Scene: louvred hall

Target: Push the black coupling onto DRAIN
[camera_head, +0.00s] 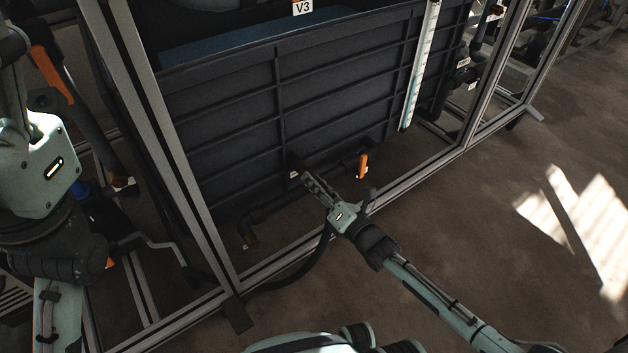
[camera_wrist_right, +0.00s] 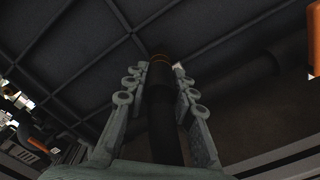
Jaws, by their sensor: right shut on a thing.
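My right gripper (camera_head: 308,182) reaches the lower front of the dark tank. It is shut on the black coupling, which shows between the two fingers in the right wrist view (camera_wrist_right: 161,105). In that view a brass-coloured ring (camera_wrist_right: 160,60) shows at the coupling's far end. In the head view a brownish stub (camera_head: 295,163) with a small white label (camera_head: 294,174) is just beyond my fingertips. The label is too small to read, so I cannot tell whether it says DRAIN. Whether the coupling is seated on the stub is unclear. My left gripper (camera_head: 14,105) is partly visible at the left edge.
An orange valve handle (camera_head: 363,166) is close to the right of my right gripper. A brass-ended pipe (camera_head: 249,236) is lower left. A black hose (camera_head: 303,272) curves below the gripper, past the frame's bottom rail (camera_head: 286,255). Open floor (camera_head: 480,240) lies to the right.

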